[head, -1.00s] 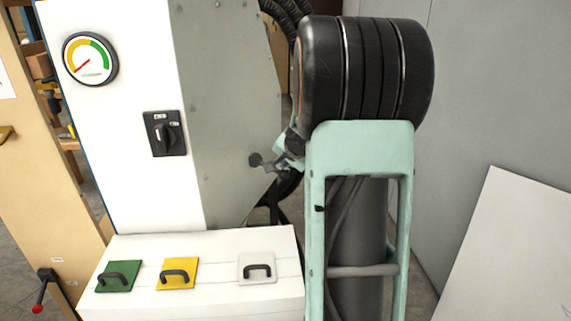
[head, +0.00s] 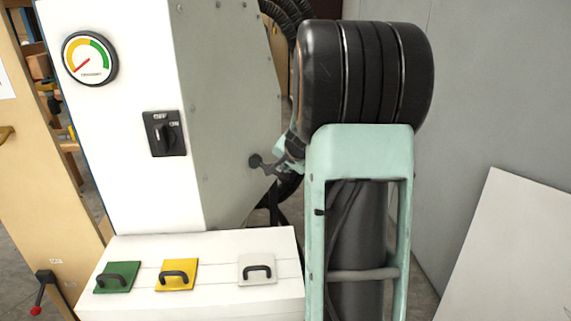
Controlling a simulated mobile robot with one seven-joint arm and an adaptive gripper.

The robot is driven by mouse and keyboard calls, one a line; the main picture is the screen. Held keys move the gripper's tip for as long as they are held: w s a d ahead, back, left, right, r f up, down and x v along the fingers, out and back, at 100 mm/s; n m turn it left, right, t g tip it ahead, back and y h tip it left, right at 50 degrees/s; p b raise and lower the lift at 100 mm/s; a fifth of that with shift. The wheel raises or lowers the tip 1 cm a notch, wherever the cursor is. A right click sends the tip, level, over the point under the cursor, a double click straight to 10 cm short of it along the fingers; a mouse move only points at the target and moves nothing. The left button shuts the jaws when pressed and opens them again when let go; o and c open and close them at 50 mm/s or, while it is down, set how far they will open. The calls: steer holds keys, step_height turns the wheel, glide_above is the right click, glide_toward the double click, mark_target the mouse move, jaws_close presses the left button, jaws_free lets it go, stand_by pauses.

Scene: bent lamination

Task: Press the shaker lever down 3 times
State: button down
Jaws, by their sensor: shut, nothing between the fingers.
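A small dark round knob (head: 255,160), apparently the end of the shaker lever, shows in front of the cabinet's grey side; the rest of the lever is hidden. My gripper (head: 271,167) shows only in part as grey finger pieces just right of the knob, emerging from behind my mint-and-black arm. The fingers look shut with nothing held. They are beside or against the knob; I cannot tell if they touch.
The white cabinet (head: 130,200) carries a round gauge (head: 90,58) and a black rotary switch (head: 165,134). Below, a white box (head: 218,290) has green, yellow and white handled plates on top. A red-knobbed handle (head: 38,300) is at lower left. A pale board (head: 515,250) leans at right.

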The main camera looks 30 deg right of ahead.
steer(key=shift+r+p, duration=2)
steer(key=shift+r, duration=0.35)
steer(key=shift+r, duration=0.1)
step_height(320, 180, up, 5)
steer(key=p, duration=0.4)
stand_by(0.7)
